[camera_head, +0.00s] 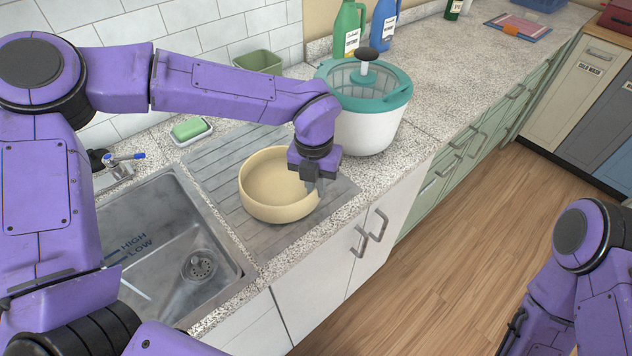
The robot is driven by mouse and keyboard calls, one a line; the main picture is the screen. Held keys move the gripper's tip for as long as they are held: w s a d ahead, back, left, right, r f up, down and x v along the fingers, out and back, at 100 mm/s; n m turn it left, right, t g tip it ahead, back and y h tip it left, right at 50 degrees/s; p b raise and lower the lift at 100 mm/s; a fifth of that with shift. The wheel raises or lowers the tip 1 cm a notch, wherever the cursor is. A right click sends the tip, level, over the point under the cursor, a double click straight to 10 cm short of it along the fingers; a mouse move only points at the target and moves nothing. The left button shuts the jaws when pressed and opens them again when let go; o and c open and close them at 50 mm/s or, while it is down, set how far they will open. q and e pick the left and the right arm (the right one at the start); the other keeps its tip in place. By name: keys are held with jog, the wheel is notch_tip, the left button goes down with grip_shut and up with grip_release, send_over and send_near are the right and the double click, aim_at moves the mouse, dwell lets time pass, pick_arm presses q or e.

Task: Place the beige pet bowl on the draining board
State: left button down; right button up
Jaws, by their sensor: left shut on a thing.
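The beige pet bowl (270,190) is upright over the grooved grey draining board (215,172), right of the sink. I cannot tell for sure whether its base touches the board. My left gripper (316,190) points down at the bowl's right rim and is shut on it. The fingers partly hide that side of the rim. My right arm shows at the lower right; its gripper is cut off or too unclear to read.
The steel sink (150,240) lies left of the board. A white and teal salad spinner (365,125) stands close behind the bowl on the right. A soap dish (191,131), a green container (258,62) and bottles (348,30) stand at the back. The far counter is mostly clear.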

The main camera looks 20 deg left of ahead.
pick_arm(q)
jog(key=shift+f, duration=0.15)
jog(key=c, duration=1.2)
grip_release()
notch_tip(320, 180, up, 12)
jog(key=shift+a+r+b, duration=0.15)
jog(key=shift+r+b, duration=0.05)
jog(key=shift+b, duration=0.25)
